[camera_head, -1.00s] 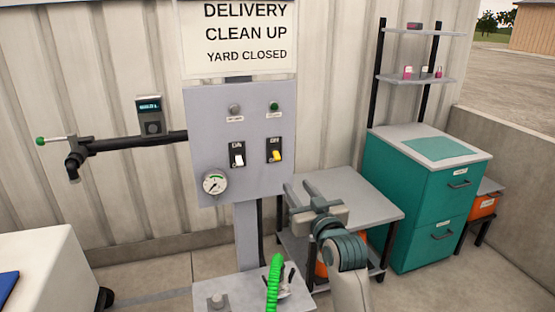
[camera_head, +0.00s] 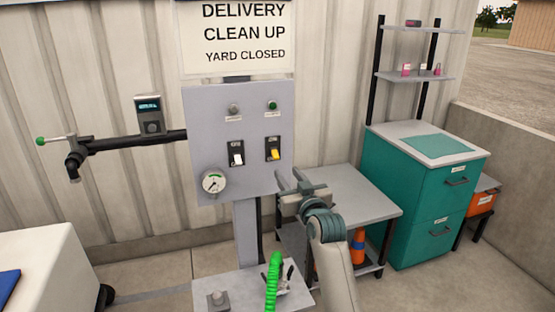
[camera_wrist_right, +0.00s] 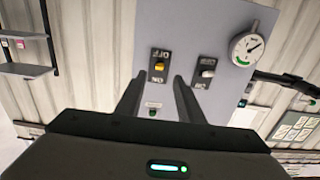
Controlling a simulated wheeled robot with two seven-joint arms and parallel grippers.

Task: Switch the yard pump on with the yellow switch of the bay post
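The yellow switch (camera_head: 275,154) sits on a black plate at the right of the grey bay post panel (camera_head: 214,120). In the head view its yellow lever shows in the plate's lower half. My right gripper (camera_head: 292,181) is in front of the panel's lower right edge, below the switch. In the right wrist view, which is turned over, the right gripper (camera_wrist_right: 156,88) has its two fingers apart with nothing between them. The yellow switch (camera_wrist_right: 159,66) shows beyond the gap; I see no contact. My left gripper is out of view.
A white switch (camera_head: 236,154) and a gauge (camera_head: 214,182) share the panel. A green lamp (camera_head: 272,105) is above the yellow switch. A grey cart (camera_head: 360,197) and teal cabinet (camera_head: 405,200) stand right. A green coil (camera_head: 273,280) is below; a pipe (camera_head: 120,144) juts left.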

